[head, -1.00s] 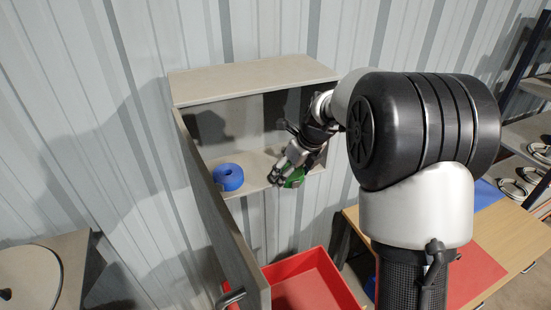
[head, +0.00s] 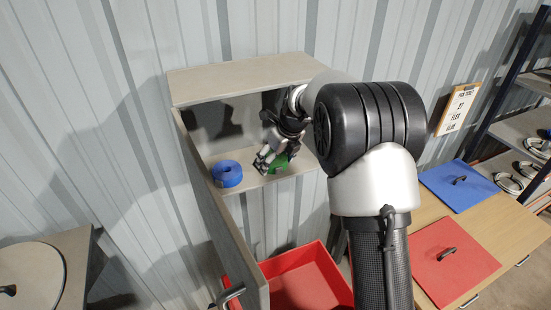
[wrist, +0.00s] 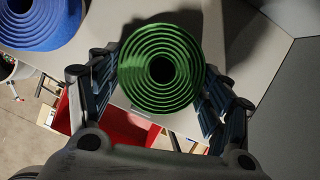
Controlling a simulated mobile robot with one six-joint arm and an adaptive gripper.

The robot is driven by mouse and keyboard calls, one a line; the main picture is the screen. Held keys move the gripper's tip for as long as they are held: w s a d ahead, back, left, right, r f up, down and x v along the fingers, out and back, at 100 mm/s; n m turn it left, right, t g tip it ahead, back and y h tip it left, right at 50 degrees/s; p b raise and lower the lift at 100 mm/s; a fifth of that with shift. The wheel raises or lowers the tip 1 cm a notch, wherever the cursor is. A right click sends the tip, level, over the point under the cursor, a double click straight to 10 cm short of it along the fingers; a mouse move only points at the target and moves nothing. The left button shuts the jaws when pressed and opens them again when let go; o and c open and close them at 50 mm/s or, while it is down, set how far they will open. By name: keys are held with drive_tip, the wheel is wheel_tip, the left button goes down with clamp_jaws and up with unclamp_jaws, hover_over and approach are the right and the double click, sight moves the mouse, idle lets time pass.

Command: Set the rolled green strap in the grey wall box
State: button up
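The rolled green strap (wrist: 160,70) sits between the fingers of my gripper (wrist: 160,95) in the wrist view, its spiral face toward the camera. The fingers press in at its left and right sides. In the head view the strap (head: 281,162) shows partly behind my gripper (head: 270,162), inside the open grey wall box (head: 245,78). It is over the box floor, near the front edge and right of the blue roll. I cannot tell whether it touches the floor.
A blue roll (head: 227,174) lies in the box at left; it also shows in the wrist view (wrist: 40,22). The box door (head: 222,215) stands open at left. A red bin (head: 305,280) is below. A table with a red lid (head: 450,262) and blue lid (head: 460,186) is at right.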

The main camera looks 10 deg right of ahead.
drive_tip(key=o, duration=0.4)
drive_tip(key=shift+o, duration=0.2)
drive_tip(key=shift+r, duration=0.45)
drive_tip(key=v, duration=0.7)
